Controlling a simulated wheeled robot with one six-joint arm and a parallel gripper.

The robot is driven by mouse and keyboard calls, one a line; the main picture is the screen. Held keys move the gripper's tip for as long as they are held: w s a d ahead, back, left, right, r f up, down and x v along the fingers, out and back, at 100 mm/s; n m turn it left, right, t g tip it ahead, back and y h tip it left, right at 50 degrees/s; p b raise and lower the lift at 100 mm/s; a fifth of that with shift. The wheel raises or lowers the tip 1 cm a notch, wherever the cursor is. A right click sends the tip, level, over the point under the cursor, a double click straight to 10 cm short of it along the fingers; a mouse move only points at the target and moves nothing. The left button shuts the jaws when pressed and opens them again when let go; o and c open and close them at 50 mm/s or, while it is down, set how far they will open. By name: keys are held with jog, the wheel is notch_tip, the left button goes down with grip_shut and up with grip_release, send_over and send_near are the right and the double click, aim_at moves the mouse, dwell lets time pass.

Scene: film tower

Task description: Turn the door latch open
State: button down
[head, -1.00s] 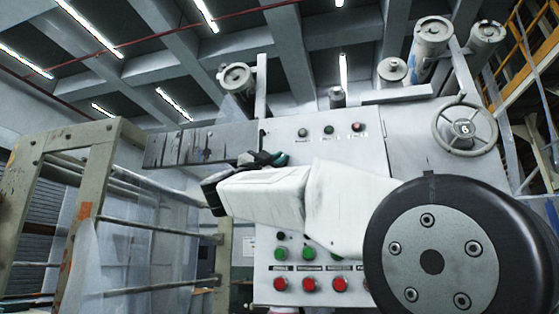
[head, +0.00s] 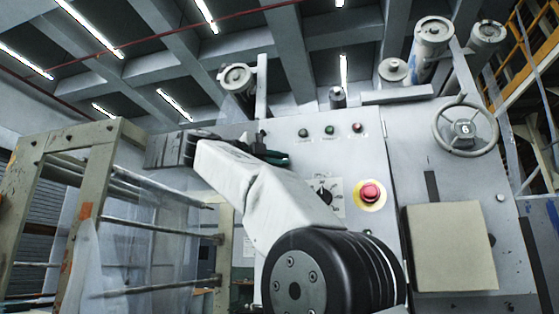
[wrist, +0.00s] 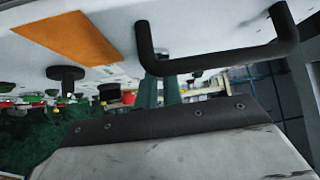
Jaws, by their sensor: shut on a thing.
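In the wrist view a black U-shaped handle (wrist: 222,58), which looks like the door latch, stands out from a pale panel (wrist: 180,22). The green fingers of my gripper (wrist: 160,90) reach up to its bar near the left bend. My gripper is shut on it, though the contact is partly hidden by my own wrist. In the head view my gripper (head: 272,156) is at the upper left of the grey control cabinet (head: 330,160). My arm hides the latch there.
A black knob (wrist: 66,74) and an orange label (wrist: 68,38) lie left of the handle. The cabinet has a red emergency button (head: 370,194), a handwheel (head: 465,128) and a pale box (head: 450,248) on its right. A metal frame with rollers (head: 95,180) stands at the left.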

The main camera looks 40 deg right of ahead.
jog(key=shift+w+m+y, duration=0.1)
jog(key=shift+m+y, duration=0.3)
dwell(0.4)
jog(key=c, duration=1.5)
grip_release()
jog(key=shift+c, duration=0.2)
jog(key=a, duration=0.8)
jog(key=shift+w, duration=0.45)
jog(key=shift+d, duration=0.1)
